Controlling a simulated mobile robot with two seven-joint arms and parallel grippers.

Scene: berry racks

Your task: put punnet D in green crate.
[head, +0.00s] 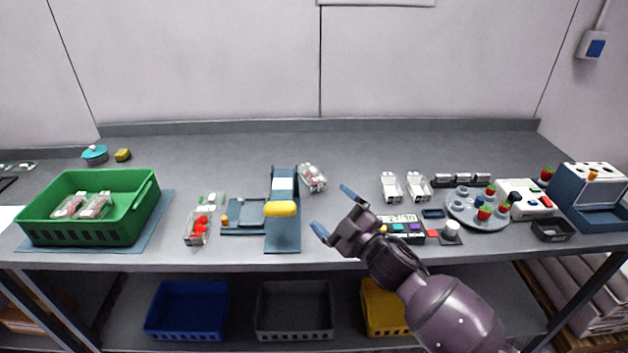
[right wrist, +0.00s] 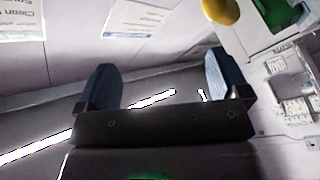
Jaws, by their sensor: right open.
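The green crate (head: 143,210) stands on a blue mat at the left of the bench, with two clear punnets inside it. An open punnet of red berries (head: 196,229) sits right of the crate. A lidded punnet (head: 313,178) stands behind the blue station, and two white open punnets (head: 391,187) stand further right. I cannot read which one is D. My right gripper (head: 333,211) is open and empty, above the front middle of the bench, right of the blue station. Its spread fingers also show in the right wrist view (right wrist: 160,82). My left gripper is not in view.
The blue station (head: 283,236) with a yellow knob (head: 280,208) stands between the crate and my right gripper. A round tray (head: 463,214) with strawberries and cups is at the right. Blue, black and yellow crates sit on the lower shelf. The bench's rear middle is clear.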

